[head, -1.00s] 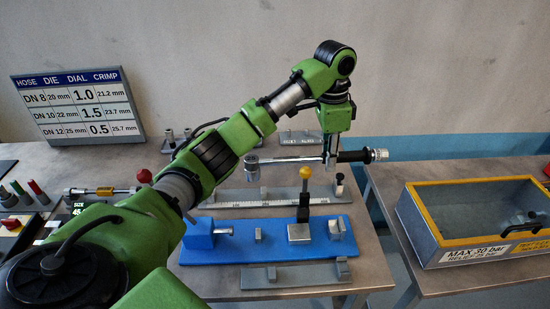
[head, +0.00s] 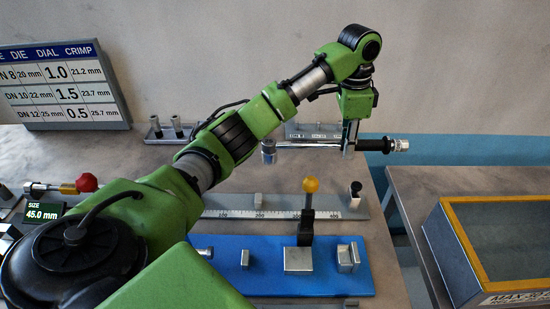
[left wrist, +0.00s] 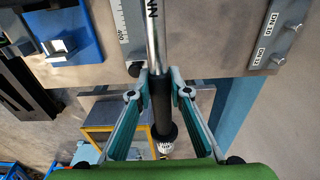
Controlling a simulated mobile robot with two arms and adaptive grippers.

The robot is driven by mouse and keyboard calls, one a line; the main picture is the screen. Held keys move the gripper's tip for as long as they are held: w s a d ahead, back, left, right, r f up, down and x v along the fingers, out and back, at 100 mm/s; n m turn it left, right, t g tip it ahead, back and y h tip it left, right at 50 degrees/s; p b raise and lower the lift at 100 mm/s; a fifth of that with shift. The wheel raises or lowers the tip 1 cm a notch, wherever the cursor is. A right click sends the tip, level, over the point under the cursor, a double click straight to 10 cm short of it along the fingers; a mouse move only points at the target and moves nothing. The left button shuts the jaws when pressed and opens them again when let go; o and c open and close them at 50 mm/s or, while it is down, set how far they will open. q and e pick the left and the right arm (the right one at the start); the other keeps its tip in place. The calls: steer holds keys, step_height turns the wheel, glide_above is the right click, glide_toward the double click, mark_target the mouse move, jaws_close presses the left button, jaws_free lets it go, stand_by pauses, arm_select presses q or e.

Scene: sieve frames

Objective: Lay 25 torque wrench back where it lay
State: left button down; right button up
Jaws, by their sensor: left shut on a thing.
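My left gripper (head: 350,136) is shut on the black handle of the torque wrench (head: 376,146). My right gripper is not in view.
A grey labelled plate (head: 300,127) lies behind the wrench. In front are a ruler rail (head: 275,208) and a blue fixture (head: 265,280) with a yellow-knobbed lever (head: 310,185). A yellow-rimmed box (head: 453,245) stands on the right table, across a gap.

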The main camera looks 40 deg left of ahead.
mark_target(308, 148)
arm_select(q)
steer(key=s+a+f+p, duration=0.1)
steer(key=a, duration=0.2)
steer(key=s+a+f+p, duration=0.1)
steer(key=a, duration=0.2)
steer(key=s+a+f+p, duration=0.1)
steer(key=a+f, duration=0.1)
steer(key=a, duration=0.1)
steer(key=shift+s, duration=0.4)
steer(key=a+f, duration=0.1)
steer(key=a+f+p, duration=0.1)
steer(key=f, duration=0.1)
steer(key=s+a+f, duration=0.1)
steer(key=f, duration=0.1)
steer(key=shift+s+a+f+p, duration=0.1)
steer(key=shift+a+f+p, duration=0.15)
steer(key=shift+a+p, duration=0.1)
steer(key=f, duration=0.1)
steer(key=f+p, duration=0.1)
steer(key=f, duration=0.1)
steer(key=shift+s+a+p, duration=0.1)
steer(key=shift+a+p, duration=0.1)
steer(key=shift+p, duration=0.1)
steer(key=shift+f, duration=0.25)
steer(key=shift+d, duration=0.1)
steer(key=c, duration=1.9)
jaws_free()
steer(key=shift+f, duration=0.1)
